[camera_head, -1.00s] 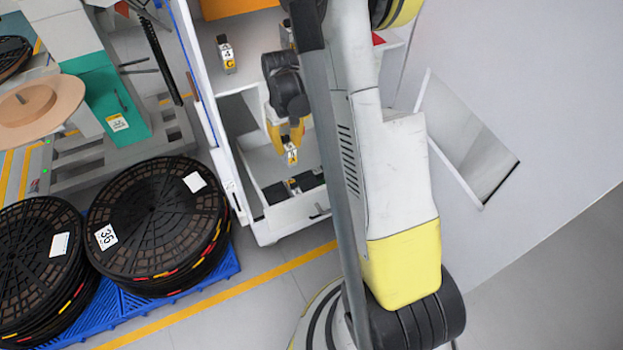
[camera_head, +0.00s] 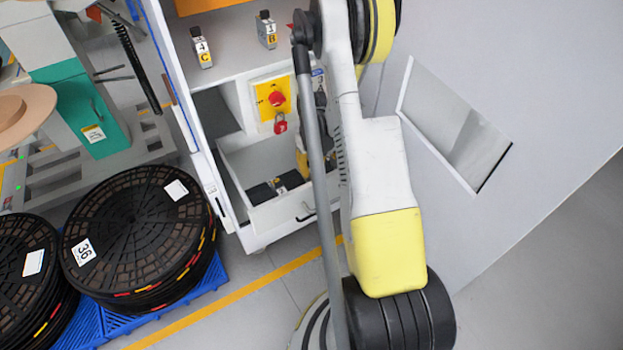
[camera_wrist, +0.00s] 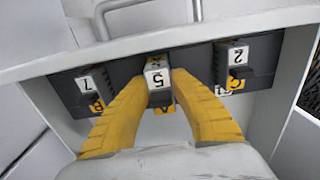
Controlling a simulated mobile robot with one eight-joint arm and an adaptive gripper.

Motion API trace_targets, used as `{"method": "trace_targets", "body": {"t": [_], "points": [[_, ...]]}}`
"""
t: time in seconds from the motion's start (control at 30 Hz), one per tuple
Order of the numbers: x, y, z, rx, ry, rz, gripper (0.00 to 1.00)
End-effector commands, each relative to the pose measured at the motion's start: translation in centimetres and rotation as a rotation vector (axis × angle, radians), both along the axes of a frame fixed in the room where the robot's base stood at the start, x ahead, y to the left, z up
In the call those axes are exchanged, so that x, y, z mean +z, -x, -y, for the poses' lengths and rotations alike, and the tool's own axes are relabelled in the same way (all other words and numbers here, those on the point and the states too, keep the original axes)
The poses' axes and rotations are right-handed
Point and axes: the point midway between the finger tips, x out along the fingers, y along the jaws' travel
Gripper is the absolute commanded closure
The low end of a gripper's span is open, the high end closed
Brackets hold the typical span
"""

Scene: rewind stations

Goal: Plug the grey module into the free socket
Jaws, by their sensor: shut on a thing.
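In the wrist view the yellow fingers of my gripper (camera_wrist: 160,88) are closed around the grey module (camera_wrist: 157,64), marked 5, above or at the middle of the drawer. A yellow A label shows just below it. I cannot tell whether it is seated in a socket. A module marked 7 with a B label (camera_wrist: 92,86) is to its left, and a module marked 2 with a C label (camera_wrist: 234,55) is to its right, both on dark bases. In the head view my gripper (camera_head: 302,165) is mostly hidden behind my arm, over the drawer (camera_head: 270,214).
Modules marked 4 (camera_head: 202,52) and 3 (camera_head: 266,30) stand on the shelf above. A yellow panel with a red knob (camera_head: 273,97) is behind the drawer. The drawer's front wall and handle (camera_wrist: 150,38) lie close to the fingertips. Reel stacks (camera_head: 135,230) are at left.

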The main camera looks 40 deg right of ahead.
Motion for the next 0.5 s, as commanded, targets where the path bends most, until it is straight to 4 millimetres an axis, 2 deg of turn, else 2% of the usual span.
{"method": "trace_targets", "body": {"t": [0.1, 0.17, 0.5], "points": [[-2.1, 0.0, 0.0, 0.000, 0.000, 0.000, 1.00], [-2.9, 0.0, 0.0, 0.000, 0.000, 0.000, 1.00], [-3.1, 0.0, 0.0, 0.000, 0.000, 0.000, 1.00]]}}
